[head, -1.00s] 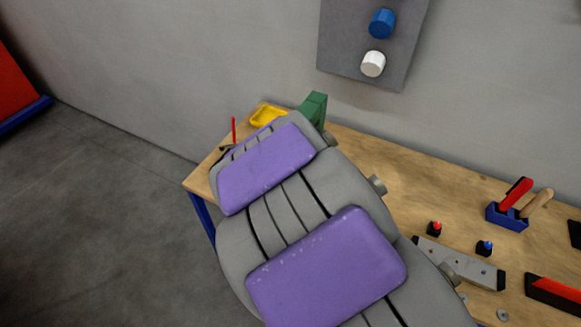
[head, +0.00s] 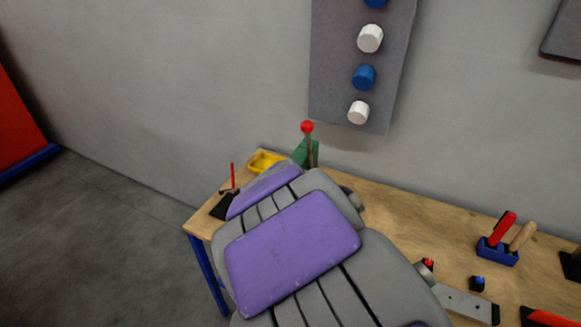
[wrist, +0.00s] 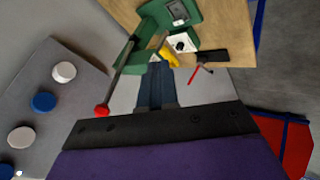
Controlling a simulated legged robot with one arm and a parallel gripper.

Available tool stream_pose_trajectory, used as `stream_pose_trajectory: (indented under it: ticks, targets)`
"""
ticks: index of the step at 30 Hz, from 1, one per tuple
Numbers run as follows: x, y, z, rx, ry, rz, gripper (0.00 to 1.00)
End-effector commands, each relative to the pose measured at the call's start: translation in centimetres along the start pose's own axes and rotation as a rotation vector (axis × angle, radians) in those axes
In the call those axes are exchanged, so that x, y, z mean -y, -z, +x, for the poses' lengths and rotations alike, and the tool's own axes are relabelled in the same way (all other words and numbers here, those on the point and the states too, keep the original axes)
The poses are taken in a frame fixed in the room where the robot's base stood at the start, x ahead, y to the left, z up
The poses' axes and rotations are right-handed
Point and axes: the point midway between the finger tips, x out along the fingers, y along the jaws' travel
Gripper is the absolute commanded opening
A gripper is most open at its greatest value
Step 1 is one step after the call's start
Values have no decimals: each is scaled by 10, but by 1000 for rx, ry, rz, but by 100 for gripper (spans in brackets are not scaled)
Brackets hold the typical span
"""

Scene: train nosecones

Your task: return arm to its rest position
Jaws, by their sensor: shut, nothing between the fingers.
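My arm (head: 290,250), grey with purple pads, stretches over the wooden workbench (head: 400,205) in the head view. Its far end hides my gripper there. In the wrist view my gripper's fingers (wrist: 157,72) show as a narrow dark blue-grey pair, close together and holding nothing. They point toward the bench corner, where a green device (wrist: 150,25) has a lever with a red knob (wrist: 101,111). In the head view the red knob (head: 307,127) stands just above the arm's far end. I cannot tell how far the fingers are from the device.
A yellow tray (head: 264,162) lies by the bench's far-left corner, near a black-based red tool (head: 232,179). A wall panel (head: 336,62) carries blue and white knobs. A blue holder (head: 497,252) with handled tools stands right. Open floor (head: 110,230) lies left.

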Motion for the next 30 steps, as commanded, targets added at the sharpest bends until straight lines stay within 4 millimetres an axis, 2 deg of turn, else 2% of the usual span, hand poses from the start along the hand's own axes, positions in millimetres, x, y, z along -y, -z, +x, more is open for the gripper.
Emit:
stream_pose_trajectory:
  ticks: [4,5,8,11,12,15,18,22,27,30]
  targets:
    - [3,-1,0,14,-2,5,0]
    - [2,-5,0,25,-2,15,0]
    - [-7,-35,-4,85,5,85,0]
    - [-17,-94,-14,198,33,208,0]
    - [-18,-122,-21,251,51,264,0]
    - [-11,-185,-40,373,108,394,0]
    - [9,-242,-63,492,180,510,0]
    - [46,-293,-93,619,274,623,0]
    - [89,-327,-124,732,363,700,0]
    - [103,-333,-134,763,389,717,0]
